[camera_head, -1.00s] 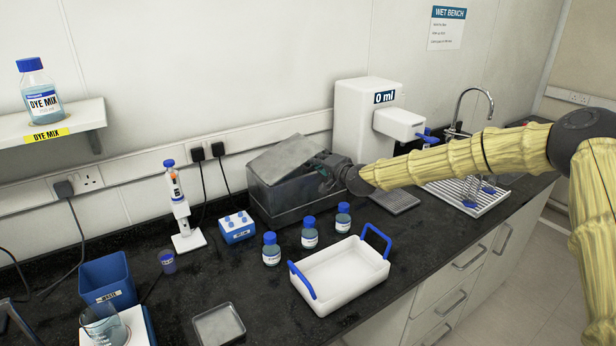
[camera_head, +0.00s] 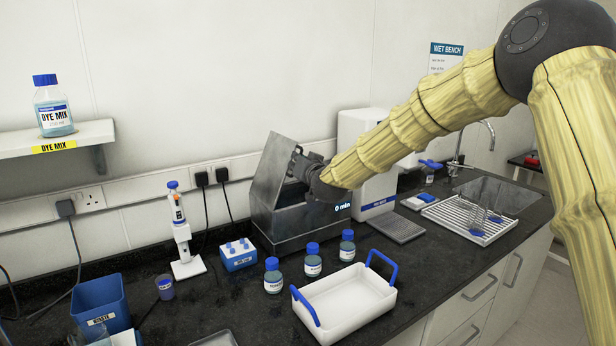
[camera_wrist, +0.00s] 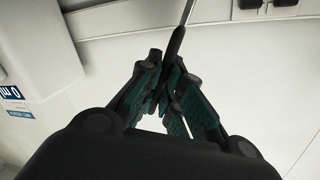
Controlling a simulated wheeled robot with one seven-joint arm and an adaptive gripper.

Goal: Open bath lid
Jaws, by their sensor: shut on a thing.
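The grey metal bath (camera_head: 318,226) stands on the dark bench against the wall, with a small display reading "0 min". Its lid (camera_head: 273,175) is raised steeply, hinged at the left side of the bath. My gripper (camera_head: 298,160) is at the upper right edge of the lid. In the wrist view my gripper (camera_wrist: 168,85) is shut, its fingers closed on a thin dark bar, with the lid's edge seen nearly edge-on above. The inside of the bath is mostly hidden behind my arm and the front wall.
Several blue-capped bottles (camera_head: 313,262) stand in front of the bath, beside a white tray with blue handles (camera_head: 343,302). A blue rack (camera_head: 238,256) and a pipette on a stand (camera_head: 182,225) are to the left. A white dispenser (camera_head: 362,150) and drying rack (camera_head: 468,218) are to the right.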

